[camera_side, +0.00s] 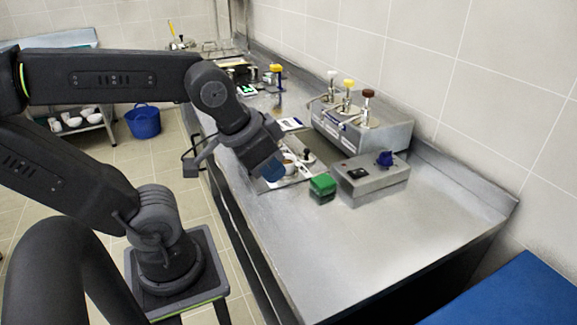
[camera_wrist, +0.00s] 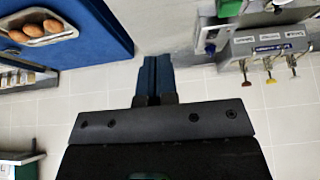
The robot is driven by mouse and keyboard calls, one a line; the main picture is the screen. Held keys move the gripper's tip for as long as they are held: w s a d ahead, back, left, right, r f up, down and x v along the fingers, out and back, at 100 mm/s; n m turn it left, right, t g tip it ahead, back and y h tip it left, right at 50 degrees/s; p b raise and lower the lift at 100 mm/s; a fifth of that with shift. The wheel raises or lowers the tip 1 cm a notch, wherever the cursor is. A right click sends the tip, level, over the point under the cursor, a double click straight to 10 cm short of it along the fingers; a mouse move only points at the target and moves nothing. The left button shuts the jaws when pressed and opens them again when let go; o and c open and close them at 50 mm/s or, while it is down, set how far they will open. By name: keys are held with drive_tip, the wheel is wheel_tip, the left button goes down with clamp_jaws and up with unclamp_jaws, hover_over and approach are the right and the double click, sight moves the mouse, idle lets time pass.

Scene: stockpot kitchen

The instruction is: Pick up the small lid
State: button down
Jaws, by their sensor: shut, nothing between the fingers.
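My gripper (camera_side: 272,172) is over the counter in the side view, its blue fingers pointing down beside a pale tray area. In the wrist view the blue fingers (camera_wrist: 156,72) are together, with nothing held. A small dark knob (camera_side: 307,154) shows just right of the gripper, apart from it, and may belong to the small lid. The lid's disc is too small to make out clearly, and my gripper hides part of that area. I cannot make out the lid in the wrist view.
A green block (camera_side: 322,185) and a grey box with a blue knob (camera_side: 372,180) stand right of my gripper. A steel dispenser unit (camera_side: 362,130) with several pumps stands behind. The front counter (camera_side: 370,250) is clear. A tray of brown eggs (camera_wrist: 38,38) lies on a blue surface (camera_wrist: 95,35).

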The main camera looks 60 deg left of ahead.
idle(0.3)
drive_tip(key=shift+c, duration=2)
unclamp_jaws()
drive_tip(key=w+a+r+n+g+y, duration=0.2)
drive_tip(key=w+a+n, duration=0.45)
drive_tip(key=w, duration=0.55)
drive_tip(key=n+g+y, duration=0.2)
drive_tip(key=n+g, duration=0.2)
drive_tip(key=n, duration=0.7)
hover_over(307, 149)
drive_tip(key=d, duration=0.7)
wheel_tip(307, 149, down, 12)
drive_tip(key=r, duration=0.1)
drive_tip(key=shift+n, duration=0.25)
drive_tip(key=x, duration=0.6)
drive_tip(key=a+x, duration=0.1)
drive_tip(key=x, duration=0.2)
drive_tip(key=shift+w, duration=0.35)
drive_tip(key=shift+a+x, duration=0.2)
drive_tip(key=shift+x, duration=1.25)
drive_tip(key=shift+a+x, duration=0.2)
drive_tip(key=shift+x, duration=1.25)
